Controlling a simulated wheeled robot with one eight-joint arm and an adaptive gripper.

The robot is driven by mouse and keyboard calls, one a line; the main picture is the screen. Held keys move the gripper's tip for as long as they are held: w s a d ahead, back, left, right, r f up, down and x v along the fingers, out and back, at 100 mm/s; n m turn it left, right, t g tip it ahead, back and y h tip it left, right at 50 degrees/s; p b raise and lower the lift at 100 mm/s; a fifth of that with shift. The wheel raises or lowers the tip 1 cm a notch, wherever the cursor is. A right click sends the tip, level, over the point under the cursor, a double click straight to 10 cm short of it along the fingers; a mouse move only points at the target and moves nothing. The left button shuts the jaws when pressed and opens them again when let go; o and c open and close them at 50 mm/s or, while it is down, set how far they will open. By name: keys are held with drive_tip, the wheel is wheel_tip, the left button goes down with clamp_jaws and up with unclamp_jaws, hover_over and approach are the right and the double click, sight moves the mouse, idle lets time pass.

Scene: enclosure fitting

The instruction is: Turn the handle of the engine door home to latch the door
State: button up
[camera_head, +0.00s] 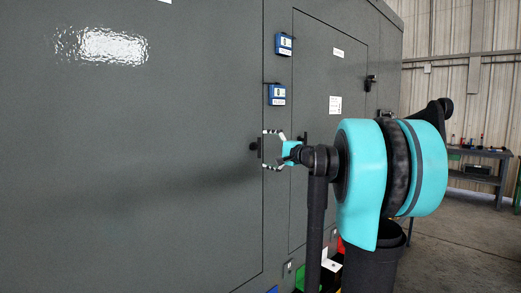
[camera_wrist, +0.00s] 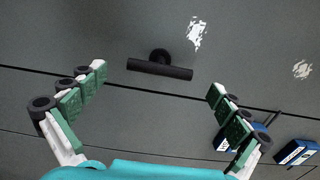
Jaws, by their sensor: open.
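The door handle (camera_head: 254,147) is a black T-shaped bar on the large dark grey door panel (camera_head: 150,170), close to the panel's right edge. Its bar stands about upright, along the door seam. In the wrist view the handle (camera_wrist: 160,69) lies between and beyond my fingertips, its bar roughly parallel to the seam beside it. My gripper (camera_head: 266,150) is open in front of the handle, with one finger above and one below. In the wrist view the spread fingers of my gripper (camera_wrist: 157,80) appear clear of the handle. Nothing is held.
A narrower door (camera_head: 320,65) with a black latch (camera_head: 371,82) is farther right. A workbench (camera_head: 480,155) stands against the back wall. Coloured items (camera_head: 330,262) lie low by the enclosure.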

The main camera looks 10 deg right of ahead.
drive_tip(key=v, duration=0.8)
drive_tip(key=s+a+f+n+g+h, duration=0.1)
drive_tip(key=s+a+f+n+g, duration=0.3)
drive_tip(key=f, duration=0.6)
drive_tip(key=s+a+f+g+h, duration=0.1)
drive_tip(key=s+a+f+h, duration=0.15)
drive_tip(key=s+f, duration=0.55)
drive_tip(key=s+a+f+n+g, duration=0.3)
drive_tip(key=f, duration=0.8)
drive_tip(key=s+d+f+n+g+h, duration=0.1)
drive_tip(key=s+d+f+n+h, duration=0.1)
drive_tip(key=s+f, duration=0.6)
drive_tip(key=s+d+f+n+g+h, duration=0.1)
drive_tip(key=s+d+f+h, duration=0.3)
drive_tip(key=s+f, duration=0.4)
drive_tip(key=shift+s+f+n+h, duration=0.35)
drive_tip(key=shift+f+n+h, duration=0.2)
drive_tip(key=shift+f, duration=0.25)
drive_tip(key=shift+d, duration=0.1)
